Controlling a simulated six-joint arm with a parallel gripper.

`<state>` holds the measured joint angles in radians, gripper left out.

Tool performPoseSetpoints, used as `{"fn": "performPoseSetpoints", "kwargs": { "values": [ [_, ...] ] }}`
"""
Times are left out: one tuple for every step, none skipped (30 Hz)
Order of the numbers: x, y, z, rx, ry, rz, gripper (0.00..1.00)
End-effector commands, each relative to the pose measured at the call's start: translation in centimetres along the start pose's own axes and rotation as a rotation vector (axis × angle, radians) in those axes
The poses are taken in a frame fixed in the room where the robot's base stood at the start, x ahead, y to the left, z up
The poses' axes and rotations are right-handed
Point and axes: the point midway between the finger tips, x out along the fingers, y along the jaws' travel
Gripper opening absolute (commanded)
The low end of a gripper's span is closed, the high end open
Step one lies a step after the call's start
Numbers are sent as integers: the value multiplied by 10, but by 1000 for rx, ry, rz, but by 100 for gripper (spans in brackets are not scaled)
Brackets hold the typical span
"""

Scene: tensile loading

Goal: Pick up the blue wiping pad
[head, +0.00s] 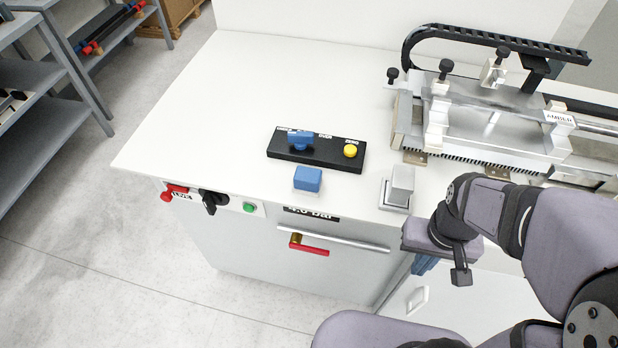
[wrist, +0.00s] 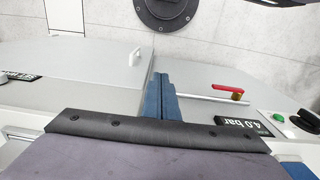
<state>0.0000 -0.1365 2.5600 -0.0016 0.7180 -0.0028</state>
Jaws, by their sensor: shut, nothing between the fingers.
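The blue wiping pad (head: 308,179) sits on a small pale base near the front edge of the white table top, just in front of a black control panel. A blue patch at the lower right corner of the wrist view (wrist: 298,171) looks like the same pad, mostly cut off. My gripper (head: 424,265) is right of the pad and apart from it, by the table's front edge. Its blue fingers point down and also show in the wrist view (wrist: 167,98). They are together with nothing between them.
The black control panel (head: 316,151) carries a blue knob and a yellow button. A grey block (head: 401,185) on a plate stands between pad and gripper. A metal machine (head: 480,120) fills the back right. A red-handled valve (head: 309,246) is on the front. The table's left is clear.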

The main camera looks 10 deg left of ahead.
Motion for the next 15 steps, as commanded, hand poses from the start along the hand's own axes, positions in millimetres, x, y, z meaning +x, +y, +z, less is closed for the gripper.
{"fn": "performPoseSetpoints", "kwargs": {
  "values": [
    [0, 0, 0, 0, 0, 0, 0],
    [0, 0, 0, 0, 0, 0, 0],
    [0, 0, 0, 0, 0, 0, 0],
    [0, 0, 0, 0, 0, 0, 0],
    [0, 0, 0, 0, 0, 0, 0],
    [0, 0, 0, 0, 0, 0, 0],
    [0, 0, 0, 0, 0, 0, 0],
    [0, 0, 0, 0, 0, 0, 2],
    [0, 0, 0, 0, 0, 0, 12],
    [0, 0, 0, 0, 0, 0, 19],
    [0, 0, 0, 0, 0, 0, 26],
    [0, 0, 0, 0, 0, 0, 36],
    [0, 0, 0, 0, 0, 0, 43],
    [0, 0, 0, 0, 0, 0, 50],
    [0, 0, 0, 0, 0, 0, 60]
  ]
}}
